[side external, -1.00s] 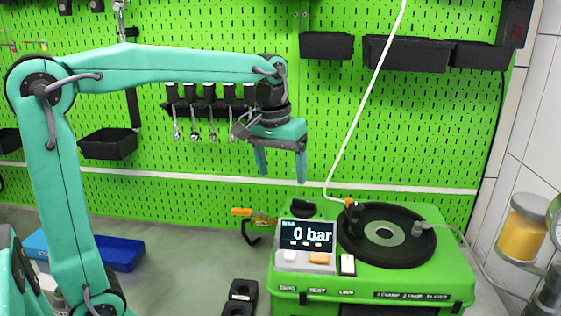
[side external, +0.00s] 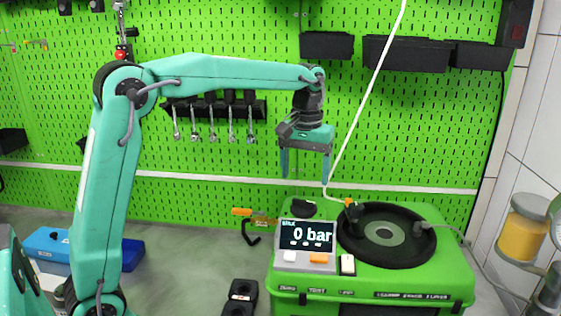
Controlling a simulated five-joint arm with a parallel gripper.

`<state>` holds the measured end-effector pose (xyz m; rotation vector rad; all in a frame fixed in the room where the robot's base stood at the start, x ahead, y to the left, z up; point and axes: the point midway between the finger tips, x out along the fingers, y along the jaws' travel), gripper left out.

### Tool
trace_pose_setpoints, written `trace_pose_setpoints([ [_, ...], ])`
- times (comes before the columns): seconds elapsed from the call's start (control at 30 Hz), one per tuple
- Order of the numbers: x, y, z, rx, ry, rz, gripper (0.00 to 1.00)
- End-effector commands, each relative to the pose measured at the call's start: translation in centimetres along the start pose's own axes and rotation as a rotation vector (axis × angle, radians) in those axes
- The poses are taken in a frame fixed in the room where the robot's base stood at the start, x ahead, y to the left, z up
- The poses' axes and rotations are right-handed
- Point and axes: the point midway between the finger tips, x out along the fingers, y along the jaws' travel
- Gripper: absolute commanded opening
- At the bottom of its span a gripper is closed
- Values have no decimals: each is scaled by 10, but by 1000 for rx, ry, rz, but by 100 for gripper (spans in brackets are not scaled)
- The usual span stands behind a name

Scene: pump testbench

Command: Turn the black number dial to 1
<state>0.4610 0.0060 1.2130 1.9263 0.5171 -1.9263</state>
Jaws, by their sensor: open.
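A green pump testbench (side external: 440,288) stands at the lower right. On its top is a large black round disc (side external: 362,250) with a grey centre. A small black rounded part (side external: 303,208) sits behind the display (side external: 306,235), which reads 0 bar. No numbers show on either black part, so I cannot tell which is the number dial. My gripper (side external: 305,179) is open and empty, pointing down. In the picture it is above the small black part and the display, apart from the bench.
An orange-handled tool (side external: 243,212) is left of the bench. A white hose (side external: 366,100) runs down to the bench, close to my right finger in the picture. A blue box (side external: 132,254) and black blocks (side external: 240,293) lie on the table. Black bins (side external: 408,54) hang on the wall.

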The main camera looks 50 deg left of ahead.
Motion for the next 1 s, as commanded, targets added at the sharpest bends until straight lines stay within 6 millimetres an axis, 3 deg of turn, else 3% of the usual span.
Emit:
trace_pose_setpoints([
  [0.53,61,0,0,1,-1,-1,75],
  [0.97,69,0,0,1,0,0,75],
  [1.0,68,0,0,1,0,0,69],
])
